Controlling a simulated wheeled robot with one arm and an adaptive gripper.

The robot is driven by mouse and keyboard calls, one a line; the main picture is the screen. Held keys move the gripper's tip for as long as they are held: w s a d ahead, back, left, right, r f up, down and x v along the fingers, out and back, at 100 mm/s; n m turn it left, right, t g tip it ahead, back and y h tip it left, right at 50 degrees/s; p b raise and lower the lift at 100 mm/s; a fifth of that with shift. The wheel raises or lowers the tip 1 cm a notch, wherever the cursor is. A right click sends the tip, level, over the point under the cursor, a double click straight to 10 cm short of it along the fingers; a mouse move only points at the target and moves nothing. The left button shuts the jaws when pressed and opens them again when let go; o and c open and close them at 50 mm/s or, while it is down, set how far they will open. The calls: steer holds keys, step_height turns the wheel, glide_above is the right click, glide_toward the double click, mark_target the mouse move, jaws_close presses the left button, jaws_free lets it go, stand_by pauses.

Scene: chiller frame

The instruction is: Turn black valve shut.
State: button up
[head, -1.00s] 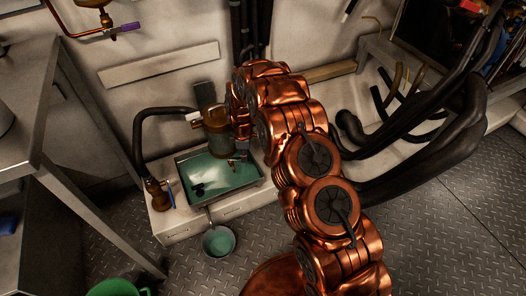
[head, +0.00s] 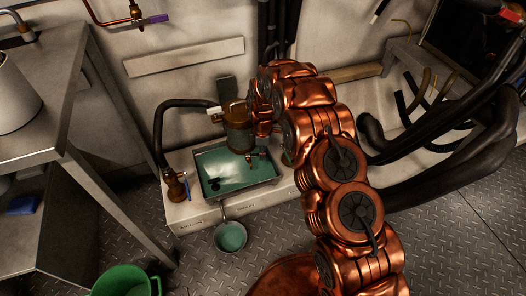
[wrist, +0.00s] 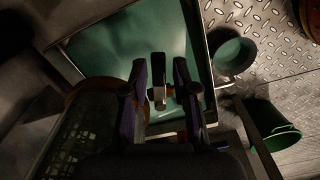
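My gripper (wrist: 167,66) shows in the wrist view with its two dark fingers apart. A short, dark grey valve handle (wrist: 159,72) stands between them, with a visible gap on each side. It appears to be the black valve; a small orange part shows beside its base. My arm hides most of the gripper and the valve there.
A pan with green liquid (head: 230,236) is on the floor in front of the tray. A green bucket (head: 125,280) is at lower left. A metal table (head: 45,140) stands left. Thick black hoses (head: 440,165) run at right. Another valve with a blue handle (head: 187,188) is left of the tray.

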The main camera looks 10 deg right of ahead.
steer(key=shift+o, duration=0.6)
steer(key=shift+w+d+r, duration=0.1)
step_height(320, 180, up, 12)
stand_by(0.4)
